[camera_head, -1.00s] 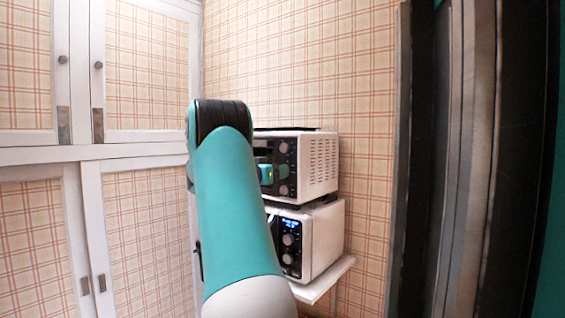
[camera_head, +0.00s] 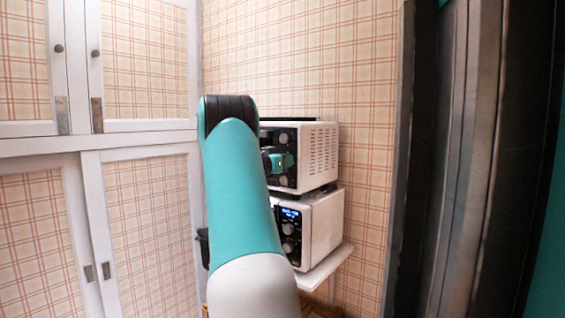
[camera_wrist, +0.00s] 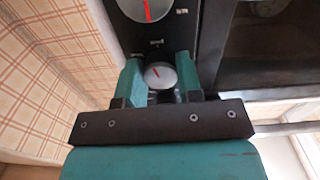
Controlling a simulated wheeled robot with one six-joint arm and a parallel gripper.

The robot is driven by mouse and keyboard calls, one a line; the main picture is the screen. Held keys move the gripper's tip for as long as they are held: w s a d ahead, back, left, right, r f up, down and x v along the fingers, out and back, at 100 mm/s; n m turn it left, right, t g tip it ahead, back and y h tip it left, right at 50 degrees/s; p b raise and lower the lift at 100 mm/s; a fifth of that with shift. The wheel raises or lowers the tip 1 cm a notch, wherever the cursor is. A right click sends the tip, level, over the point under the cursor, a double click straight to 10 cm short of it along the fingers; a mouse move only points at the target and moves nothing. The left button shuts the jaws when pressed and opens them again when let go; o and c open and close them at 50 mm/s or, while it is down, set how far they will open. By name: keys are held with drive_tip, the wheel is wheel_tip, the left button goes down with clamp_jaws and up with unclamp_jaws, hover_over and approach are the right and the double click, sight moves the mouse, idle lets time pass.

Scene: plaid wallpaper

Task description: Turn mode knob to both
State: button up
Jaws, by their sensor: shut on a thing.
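A white toaster oven (camera_head: 318,155) with a dark control panel stands on top of another appliance. My gripper (camera_wrist: 159,62) is shut on a round silver knob (camera_wrist: 160,76), with one teal finger on each side of it. In the head view my gripper (camera_head: 281,161) covers the middle of the upper oven's panel, between an upper knob (camera_head: 283,138) and a lower knob (camera_head: 283,181). The wrist view shows a neighbouring silver knob (camera_wrist: 145,8) with a red mark. The panel lettering is too small to read.
A second white oven (camera_head: 320,227) with a lit blue display (camera_head: 290,213) sits below on a white shelf (camera_head: 325,268). White cupboard doors (camera_head: 145,165) are at the left. A dark upright edge (camera_head: 402,170) is close on the right. The dark oven door (camera_wrist: 270,50) is beside the panel.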

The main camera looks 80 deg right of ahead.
drive_tip(key=m+b, duration=0.3)
drive_tip(key=b, duration=0.4)
drive_tip(key=o, duration=0.9)
drive_tip(key=b+v, duration=0.6)
drive_tip(key=v, duration=1.1)
drive_tip(key=shift+w+a+b, duration=0.15)
drive_tip(key=shift+a+b, duration=0.1)
drive_tip(key=shift+b, duration=0.05)
